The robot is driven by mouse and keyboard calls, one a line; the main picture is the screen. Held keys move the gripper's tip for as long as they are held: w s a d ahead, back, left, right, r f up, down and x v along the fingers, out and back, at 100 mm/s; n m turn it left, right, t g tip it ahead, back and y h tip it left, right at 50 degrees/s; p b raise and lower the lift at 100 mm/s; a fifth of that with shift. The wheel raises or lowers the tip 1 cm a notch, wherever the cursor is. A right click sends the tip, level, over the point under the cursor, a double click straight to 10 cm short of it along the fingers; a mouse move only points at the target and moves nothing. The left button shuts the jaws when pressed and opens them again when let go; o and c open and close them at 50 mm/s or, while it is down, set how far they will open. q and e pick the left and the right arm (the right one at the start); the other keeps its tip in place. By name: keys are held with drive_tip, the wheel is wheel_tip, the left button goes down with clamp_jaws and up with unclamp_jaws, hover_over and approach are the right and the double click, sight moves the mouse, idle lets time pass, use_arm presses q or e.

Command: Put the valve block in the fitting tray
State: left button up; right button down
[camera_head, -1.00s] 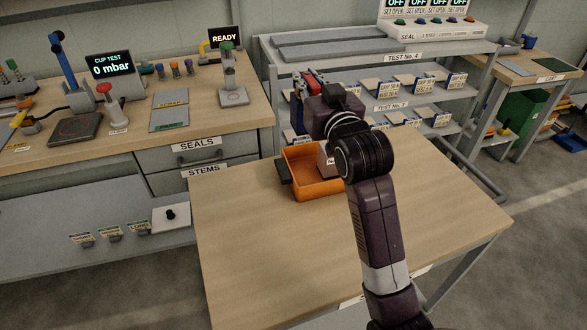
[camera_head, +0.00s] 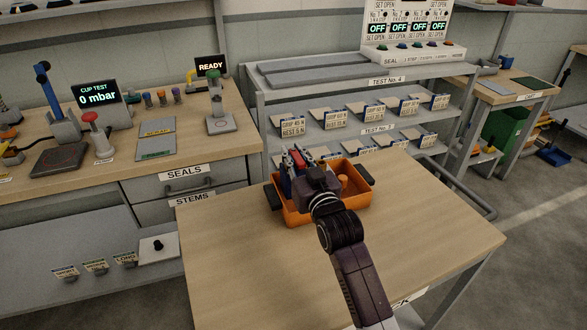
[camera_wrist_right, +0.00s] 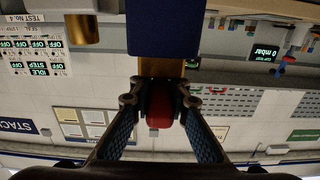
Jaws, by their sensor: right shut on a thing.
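The fitting tray is the orange tray (camera_head: 294,217) on the wooden table, with dark handles at its sides. My right gripper (camera_head: 302,164) is over the tray's left part. It is shut on the valve block (camera_head: 285,183), a blue body with a red part on top. In the right wrist view, the two fingers (camera_wrist_right: 159,100) close around the red part, with a brass neck and the blue body (camera_wrist_right: 165,28) beyond them. The block overlaps the tray in the head view; I cannot tell whether it touches the tray floor. My left gripper is not in view.
An orange-brown cylindrical fitting (camera_head: 343,184) shows in the tray's right part. The wooden table (camera_head: 230,245) is bare around the tray. Behind it stands a grey rack (camera_head: 330,137) with labelled boxes; a seals workbench (camera_head: 228,148) stands to the left.

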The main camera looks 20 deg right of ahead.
sight(298, 174)
drive_tip(key=shift+f, duration=1.95)
drive_tip(key=shift+f, duration=0.15)
drive_tip(key=c, duration=1.8)
unclamp_jaws()
drive_tip(key=shift+f, duration=0.15)
drive_tip(key=shift+c, duration=0.2)
drive_tip(key=shift+r, duration=0.2)
drive_tip(key=shift+s+f, duration=0.1)
drive_tip(key=shift+s, duration=0.25)
drive_tip(key=s, duration=1.1)
drive_tip(key=shift+s+d+b, duration=0.2)
drive_tip(key=shift+s+b, duration=0.05)
drive_tip(key=shift+b, duration=0.2)
